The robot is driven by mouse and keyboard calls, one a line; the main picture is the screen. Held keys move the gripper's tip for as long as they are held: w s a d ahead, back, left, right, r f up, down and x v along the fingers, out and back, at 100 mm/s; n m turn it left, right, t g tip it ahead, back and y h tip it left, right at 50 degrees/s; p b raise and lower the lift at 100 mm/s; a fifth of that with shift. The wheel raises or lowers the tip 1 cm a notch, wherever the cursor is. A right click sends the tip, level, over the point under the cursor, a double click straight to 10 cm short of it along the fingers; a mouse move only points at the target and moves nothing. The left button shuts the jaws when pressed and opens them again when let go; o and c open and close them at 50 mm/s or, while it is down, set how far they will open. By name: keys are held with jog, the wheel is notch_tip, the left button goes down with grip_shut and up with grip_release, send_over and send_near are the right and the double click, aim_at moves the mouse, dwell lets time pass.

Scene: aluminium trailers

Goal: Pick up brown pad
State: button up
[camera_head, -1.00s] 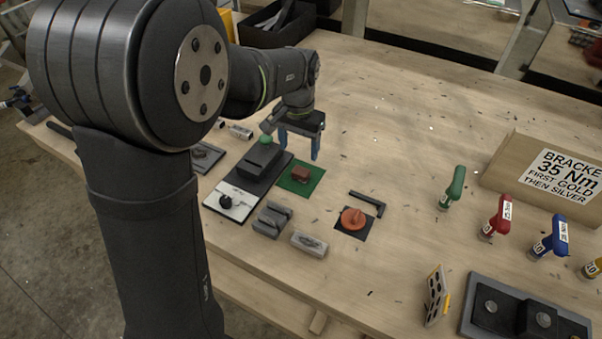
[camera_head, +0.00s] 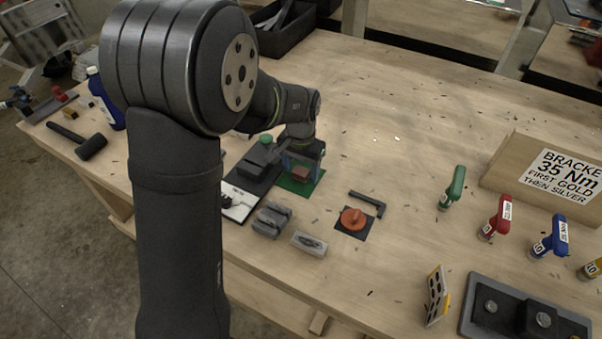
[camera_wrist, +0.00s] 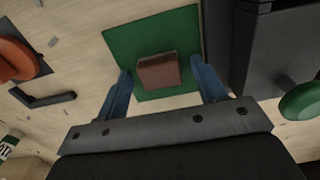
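The brown pad (camera_wrist: 158,71) is a small reddish-brown block lying on a green square mat (camera_wrist: 122,46). In the head view the brown pad (camera_head: 302,173) and green mat (camera_head: 290,184) show partly behind my gripper (camera_head: 301,167). In the wrist view my gripper (camera_wrist: 163,84) is open, with one blue finger on each side of the pad. Gaps show between the pad and both fingers. I cannot tell how far the fingertips are above the mat.
A dark grey device with a green knob (camera_head: 266,137) stands close beside the mat. A black L-shaped key (camera_head: 369,203), an orange knob (camera_head: 353,217) on a dark square, and grey blocks (camera_head: 309,243) lie nearby.

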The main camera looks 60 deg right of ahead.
aim_at(301, 170)
jog(key=c, duration=0.9)
jog(key=shift+r, duration=0.1)
jog(key=shift+r, duration=0.5)
notch_tip(301, 170, up, 3)
jog(key=shift+f, duration=0.1)
jog(key=s+a+r, duration=0.3)
jog(key=s+r, duration=0.4)
jog(key=s, duration=0.4)
jog(key=shift+a, duration=0.35)
